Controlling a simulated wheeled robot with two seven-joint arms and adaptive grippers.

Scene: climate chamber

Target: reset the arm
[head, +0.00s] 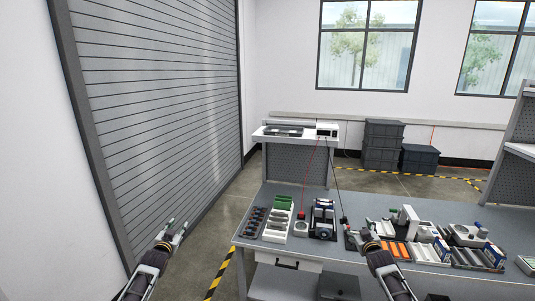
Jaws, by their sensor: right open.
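My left arm comes in from the lower left. My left gripper (177,225) is over the floor to the left of the workbench, in front of the roller shutter; its fingertips look apart and nothing shows between them. My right arm comes in from the bottom, right of the middle. My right gripper (353,224) is open over the workbench (345,262), near the items on its top. I see nothing held in it. Its height above the bench is hard to tell.
A grey roller shutter (160,110) stands left. Dark crates (382,145) stand behind.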

